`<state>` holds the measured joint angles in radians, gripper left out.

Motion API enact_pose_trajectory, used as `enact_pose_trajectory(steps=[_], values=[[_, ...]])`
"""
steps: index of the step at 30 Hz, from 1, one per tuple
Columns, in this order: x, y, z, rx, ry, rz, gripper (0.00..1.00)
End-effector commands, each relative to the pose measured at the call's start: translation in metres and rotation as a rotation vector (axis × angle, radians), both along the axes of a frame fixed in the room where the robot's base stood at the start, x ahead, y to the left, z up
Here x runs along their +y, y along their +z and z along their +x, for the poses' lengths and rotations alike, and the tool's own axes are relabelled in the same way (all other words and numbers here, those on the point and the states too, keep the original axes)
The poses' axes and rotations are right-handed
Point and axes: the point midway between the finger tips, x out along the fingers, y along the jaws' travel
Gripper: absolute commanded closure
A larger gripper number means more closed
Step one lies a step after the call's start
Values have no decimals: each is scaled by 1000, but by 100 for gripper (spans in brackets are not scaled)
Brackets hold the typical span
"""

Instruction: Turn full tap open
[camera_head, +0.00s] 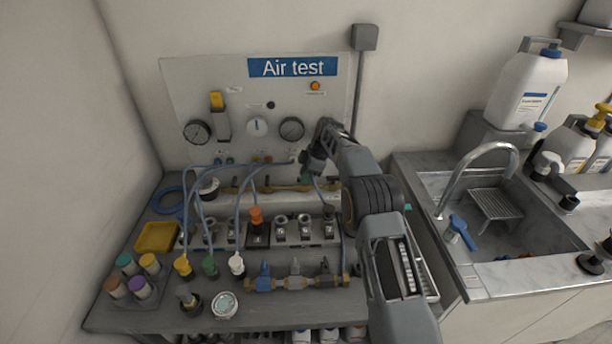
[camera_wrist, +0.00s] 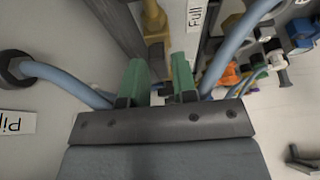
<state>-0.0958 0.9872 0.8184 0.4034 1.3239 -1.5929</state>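A white "Full" label (camera_wrist: 196,14) shows at the top of the wrist view. A brass fitting (camera_wrist: 155,22) with a brownish block below it lies just left of the label, beyond my gripper (camera_wrist: 160,78). My gripper's two green fingers are apart, and the block shows past the gap between them. I cannot tell whether they touch it or which part is the tap handle. In the head view my gripper (camera_head: 304,170) is at the rear of the bench, below the gauges and near a brass pipe (camera_head: 284,188). My arm hides part of this area.
Blue hoses (camera_head: 203,225) loop across the bench near my gripper; hoses also pass on both sides in the wrist view (camera_wrist: 65,82). A front brass manifold (camera_head: 296,283), a yellow tray (camera_head: 157,237) and several coloured caps occupy the bench. A sink (camera_head: 500,235) is at right.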

Motion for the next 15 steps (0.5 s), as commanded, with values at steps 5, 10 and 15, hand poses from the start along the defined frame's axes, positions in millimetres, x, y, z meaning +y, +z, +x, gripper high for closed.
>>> enact_pose_trajectory(steps=[5, 10, 15], values=[[0, 0, 0, 0, -1, 1, 60], [0, 0, 0, 1, -1, 1, 60], [-4, 8, 0, -1, -3, 1, 60]])
